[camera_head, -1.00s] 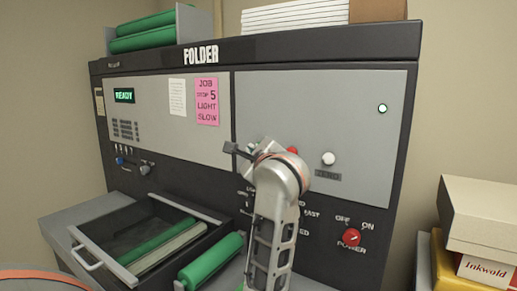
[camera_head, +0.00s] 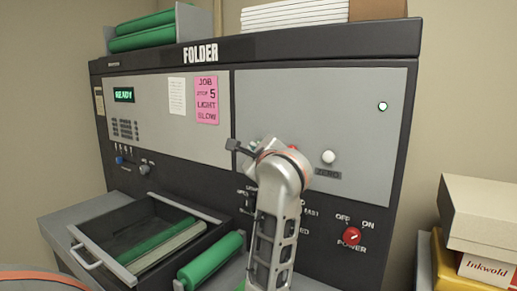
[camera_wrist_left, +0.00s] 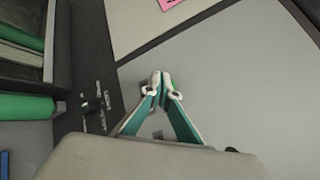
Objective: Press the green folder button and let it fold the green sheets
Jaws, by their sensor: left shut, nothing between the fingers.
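The folder (camera_head: 270,55) is a dark machine with grey panels and a lit display (camera_head: 124,95) reading READY. Green material (camera_head: 160,239) lies in the open tray (camera_head: 100,225).
A green roller (camera_head: 211,261) is beside the tray. A red power knob (camera_head: 351,236) is low on the right. A pink note (camera_head: 206,100) is on the left panel. Boxes (camera_head: 480,215) stand at the right. Green rolls (camera_head: 143,36) and white stacks (camera_head: 295,16) are on top.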

